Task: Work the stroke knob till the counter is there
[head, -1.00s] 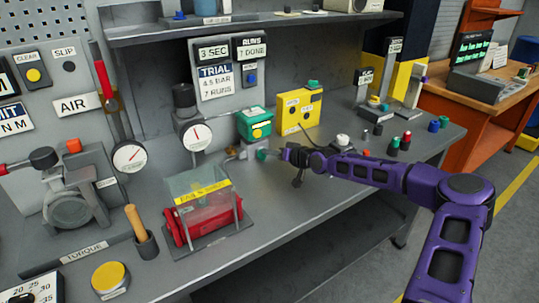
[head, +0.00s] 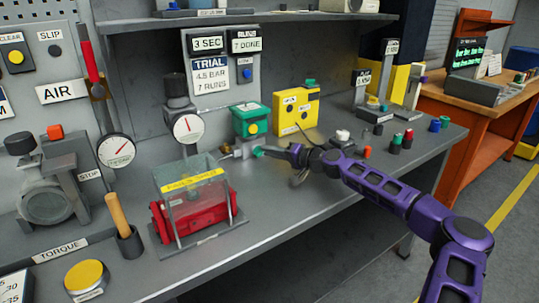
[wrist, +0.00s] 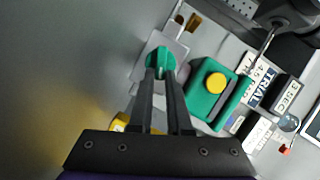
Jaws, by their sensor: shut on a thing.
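A small green knob (head: 258,151) sits on a grey fitting at the right of the red actuator (head: 200,213); I cannot read a label on it. My gripper (head: 266,149) reaches it from the right. In the wrist view my gripper (wrist: 161,72) has its two dark fingers shut on the green knob (wrist: 160,58), which stands on a pale plate. The counter (head: 246,41) on the panel reads 7 DONE. A display beside it (head: 208,44) reads 3 SEC. The trial card (head: 209,76) reads 4.5 BAR, 7 RUNS.
A green box with a yellow button (head: 250,121) stands close behind the knob. A yellow box (head: 296,108) is to its right. A clear shield (head: 188,183) covers the red actuator. A dial gauge (head: 187,128) stands behind.

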